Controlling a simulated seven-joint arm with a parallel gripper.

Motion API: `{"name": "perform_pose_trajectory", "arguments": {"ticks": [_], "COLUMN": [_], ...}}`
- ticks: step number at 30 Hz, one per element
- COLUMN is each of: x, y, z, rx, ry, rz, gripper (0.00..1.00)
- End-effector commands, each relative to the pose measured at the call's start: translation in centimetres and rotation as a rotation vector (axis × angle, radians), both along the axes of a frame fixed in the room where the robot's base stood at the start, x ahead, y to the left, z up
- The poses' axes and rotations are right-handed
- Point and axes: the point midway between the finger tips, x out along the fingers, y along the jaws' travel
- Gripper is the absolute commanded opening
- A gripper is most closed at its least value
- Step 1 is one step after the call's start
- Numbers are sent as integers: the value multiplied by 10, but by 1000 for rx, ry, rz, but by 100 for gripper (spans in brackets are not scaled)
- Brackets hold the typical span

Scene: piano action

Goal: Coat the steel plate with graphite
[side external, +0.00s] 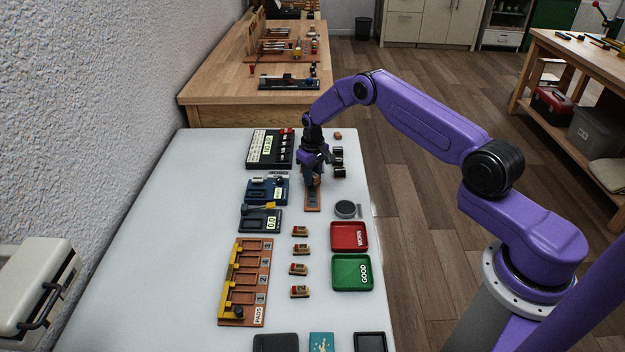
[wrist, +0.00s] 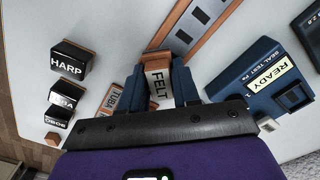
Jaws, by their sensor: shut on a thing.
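My gripper (wrist: 158,88) is shut on a small wooden block labelled FELT (wrist: 157,76), held between its two fingers. In the side view my gripper (side external: 313,180) is low over the far end of a narrow wood-framed strip (side external: 312,203). In the wrist view the strip (wrist: 180,47) has a pale face with dark rectangles and lies just beyond the block. It may be the steel plate, but I cannot tell for sure. A round dark grey dish (side external: 345,209) stands right of the strip; I cannot tell whether it holds graphite. Whether the block touches the strip is unclear.
Dark labelled blocks, HARP (wrist: 70,61) among them, stand beside my gripper. A blue device reads READY (wrist: 265,75). Red (side external: 349,237) and green (side external: 352,272) trays, several small blocks and a PADS rack (side external: 236,306) lie nearer. The table's left side is clear.

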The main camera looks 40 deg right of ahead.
Motion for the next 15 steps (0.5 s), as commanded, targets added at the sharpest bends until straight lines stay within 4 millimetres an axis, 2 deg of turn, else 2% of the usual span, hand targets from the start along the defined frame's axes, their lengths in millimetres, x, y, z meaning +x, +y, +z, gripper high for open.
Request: {"name": "perform_pose_trajectory", "arguments": {"ticks": [2, 15], "x": [3, -19], "y": [-4, 20], "z": [0, 0], "rx": [0, 1], "ry": [0, 3], "rz": [-2, 2], "gripper": [0, 0]}}
